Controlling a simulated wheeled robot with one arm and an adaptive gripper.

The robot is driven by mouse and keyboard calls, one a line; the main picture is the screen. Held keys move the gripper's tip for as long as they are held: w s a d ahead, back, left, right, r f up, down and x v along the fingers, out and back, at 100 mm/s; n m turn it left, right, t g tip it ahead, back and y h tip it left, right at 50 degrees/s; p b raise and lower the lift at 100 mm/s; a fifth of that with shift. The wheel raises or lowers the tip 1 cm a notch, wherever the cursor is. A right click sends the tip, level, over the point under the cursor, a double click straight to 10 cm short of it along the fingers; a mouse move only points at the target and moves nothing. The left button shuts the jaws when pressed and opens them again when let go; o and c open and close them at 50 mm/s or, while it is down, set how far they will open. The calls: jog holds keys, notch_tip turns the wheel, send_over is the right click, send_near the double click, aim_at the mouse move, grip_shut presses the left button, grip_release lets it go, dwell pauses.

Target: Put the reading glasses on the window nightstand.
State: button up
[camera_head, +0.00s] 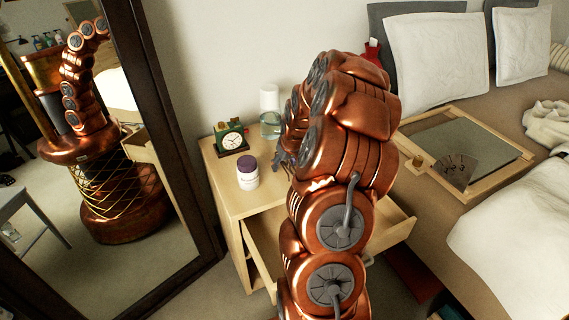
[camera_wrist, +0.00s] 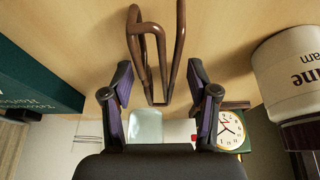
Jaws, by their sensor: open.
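The brown-framed reading glasses (camera_wrist: 150,45) show in the wrist view, against a pale wooden surface and just beyond and between my fingertips. Their lower part reaches down between the fingers. My gripper (camera_wrist: 160,80) is open, with one dark finger on each side of the frame and a gap to both. Whether the glasses rest on the wood is hard to tell. In the head view my arm hides them; only a bit of my gripper (camera_head: 283,158) shows over the pale wooden nightstand (camera_head: 222,178) beside the mirror. Its drawer is pulled out.
On the nightstand stand a green clock (camera_head: 231,139), a white jar with a purple lid (camera_head: 248,174) and a glass carafe (camera_head: 270,126). A dark green box or book (camera_wrist: 35,75) is left in the wrist view. The bed holds a wooden tray (camera_head: 483,190).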

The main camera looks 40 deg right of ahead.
jog(key=shift+v, duration=0.75)
jog(key=v, duration=1.1)
jog(key=s+a+r+n+g+y, duration=0.1)
jog(key=s+a, duration=0.2)
jog(key=a, duration=0.9)
jog(key=s+a+r+n+g+y, duration=0.1)
jog(key=s+a+r+n+g, duration=0.15)
jog(key=a, duration=0.95)
jog(key=s+a+g, duration=0.1)
jog(key=s+a, duration=0.4)
jog(key=s, duration=0.4)
jog(key=s+a+g, duration=0.2)
jog(key=s+a, duration=0.4)
jog(key=s, duration=0.4)
jog(key=shift+s+a+f+h+p, duration=0.15)
jog(key=shift+a+f+h+p, duration=0.15)
jog(key=shift+p, duration=0.1)
